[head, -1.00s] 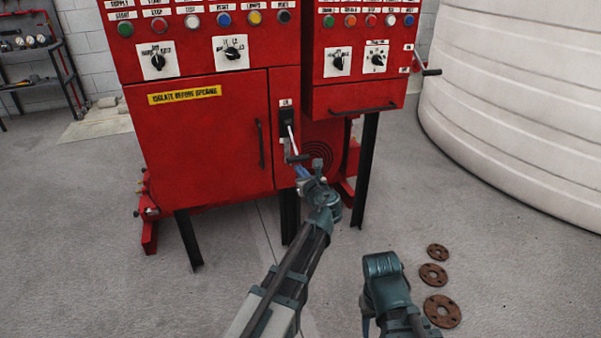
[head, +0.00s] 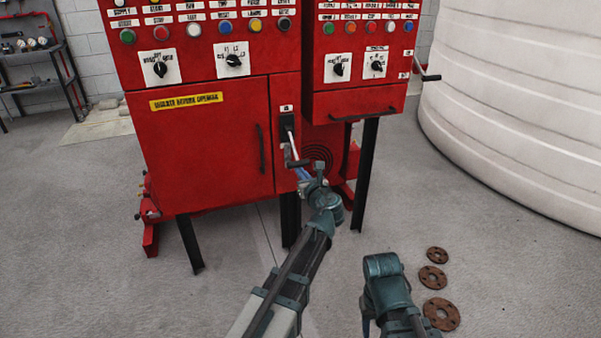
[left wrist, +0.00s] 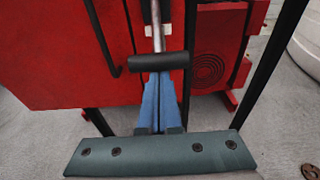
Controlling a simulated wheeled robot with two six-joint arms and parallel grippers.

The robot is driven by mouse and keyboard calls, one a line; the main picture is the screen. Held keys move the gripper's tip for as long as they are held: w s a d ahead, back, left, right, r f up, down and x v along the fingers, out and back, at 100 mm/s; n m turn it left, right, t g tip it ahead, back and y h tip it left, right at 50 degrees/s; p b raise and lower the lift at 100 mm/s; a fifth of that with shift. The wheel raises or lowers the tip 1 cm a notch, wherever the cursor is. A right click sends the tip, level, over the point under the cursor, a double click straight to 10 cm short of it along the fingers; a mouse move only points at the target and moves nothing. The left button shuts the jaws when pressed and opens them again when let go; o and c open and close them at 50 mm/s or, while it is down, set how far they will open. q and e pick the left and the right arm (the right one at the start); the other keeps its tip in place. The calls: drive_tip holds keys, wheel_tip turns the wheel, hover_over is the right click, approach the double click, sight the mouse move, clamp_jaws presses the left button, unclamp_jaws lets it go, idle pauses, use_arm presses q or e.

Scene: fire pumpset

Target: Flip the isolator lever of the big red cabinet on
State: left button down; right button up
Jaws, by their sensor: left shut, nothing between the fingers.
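The big red cabinet (head: 203,150) stands in front of me, with a yellow label on its door. Its isolator has a black plate (head: 287,122) right of the door. The lever's pale rod (head: 292,142) slants down from it to a black cross grip (head: 298,163). In the left wrist view the rod (left wrist: 158,38) ends in the cross grip (left wrist: 158,61). My left gripper (head: 304,174) is shut and empty, its blue fingers (left wrist: 160,85) just below the grip, which overlaps their tips. Contact cannot be told. My right arm shows at the bottom, but its fingers do not.
A smaller red cabinet (head: 355,60) on black legs adjoins at the right, with a crank on its side. A large white tank (head: 520,110) stands at the right. Several rusty flanges (head: 441,313) lie on the floor. A black door handle (head: 261,146) is left of the lever.

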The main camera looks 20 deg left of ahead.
use_arm(q)
drive_tip(key=shift+s+d+r+p, duration=0.15)
drive_tip(key=shift+s+r+p, duration=0.05)
drive_tip(key=shift+r+p, duration=0.3)
drive_tip(key=shift+s+d+r+p, duration=0.1)
drive_tip(key=shift+s+r+p, duration=0.05)
drive_tip(key=shift+r+p, duration=0.25)
wheel_tip(320, 180, up, 16)
drive_tip(key=w+g+h+p, duration=0.1)
drive_tip(key=g+h+p, duration=0.3)
drive_tip(key=p, duration=2.5)
drive_tip(key=shift+w+a+f+g+h+p, duration=0.2)
drive_tip(key=shift+a+g+h+p, duration=0.2)
drive_tip(key=shift+g, duration=1.2)
drive_tip(key=shift+w+r, duration=0.1)
drive_tip(key=s+d+f+b, duration=0.2)
drive_tip(key=s+f, duration=0.1)
drive_tip(key=s, duration=0.1)
wheel_tip(320, 180, up, 10)
drive_tip(key=s+d+p, duration=0.1)
drive_tip(key=p, duration=0.8)
drive_tip(key=shift+s+d, duration=0.25)
drive_tip(key=shift+s, duration=0.05)
